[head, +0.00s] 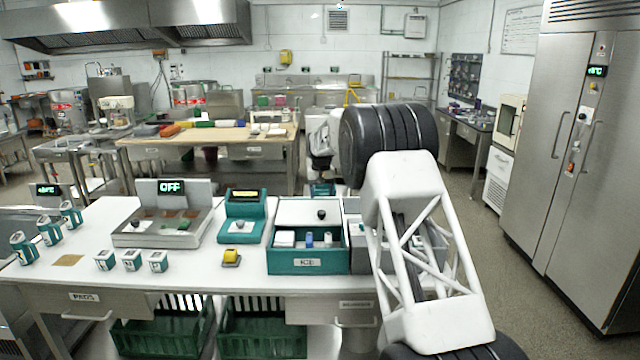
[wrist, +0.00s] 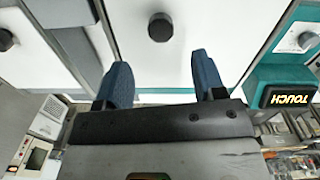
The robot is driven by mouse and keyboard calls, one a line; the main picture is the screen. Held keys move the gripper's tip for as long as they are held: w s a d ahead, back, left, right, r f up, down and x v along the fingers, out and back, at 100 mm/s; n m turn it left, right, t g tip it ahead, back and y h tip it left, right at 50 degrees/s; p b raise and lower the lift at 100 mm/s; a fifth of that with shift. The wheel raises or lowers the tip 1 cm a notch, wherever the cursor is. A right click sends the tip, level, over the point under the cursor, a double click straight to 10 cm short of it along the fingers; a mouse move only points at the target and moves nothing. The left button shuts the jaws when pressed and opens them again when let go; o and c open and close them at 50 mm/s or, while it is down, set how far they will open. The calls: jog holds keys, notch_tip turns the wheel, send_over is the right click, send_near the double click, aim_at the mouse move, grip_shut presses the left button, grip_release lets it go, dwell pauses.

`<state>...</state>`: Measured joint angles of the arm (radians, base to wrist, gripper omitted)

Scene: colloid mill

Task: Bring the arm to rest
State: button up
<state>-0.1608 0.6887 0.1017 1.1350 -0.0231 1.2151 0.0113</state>
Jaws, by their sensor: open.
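My arm (head: 415,220) rises from the bottom right of the head view and bends back over the counter. My gripper (wrist: 163,82) shows in the wrist view with its two blue fingertips apart and nothing between them. It is above the ICE box area; a white lid with a black knob (wrist: 161,27) lies beyond the fingertips, apart from them as far as I can tell. In the head view the fingertips are hard to make out behind the arm.
The counter (head: 190,272) holds the teal ICE box (head: 308,267), a teal display device (head: 243,205), a tray with an OFF display (head: 171,187), a yellow-topped block (head: 231,257) and several small canisters. A steel fridge (head: 570,150) stands at right. The front middle counter is mostly clear.

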jog(key=s+d+r, duration=0.4)
jog(key=s+r, duration=0.2)
jog(key=s, duration=0.6)
jog(key=s+d+r+m+t, duration=0.1)
jog(key=s+d+r, duration=0.3)
jog(key=s+r, duration=0.55)
jog(key=s+d+r, duration=0.4)
jog(key=s, duration=1)
jog(key=s+d+f, duration=0.1)
jog(key=s+f, duration=0.2)
jog(key=s, duration=1.1)
jog(key=s+d+f+t, duration=0.1)
jog(key=s+d+f, duration=0.1)
jog(key=s, duration=1.2)
jog(key=s+d+f+m, duration=0.1)
jog(key=s+f, duration=0.3)
jog(key=s, duration=1)
jog(key=shift+s+d+f+t, duration=0.3)
jog(key=shift+s+d, duration=0.1)
jog(key=shift+d, duration=0.35)
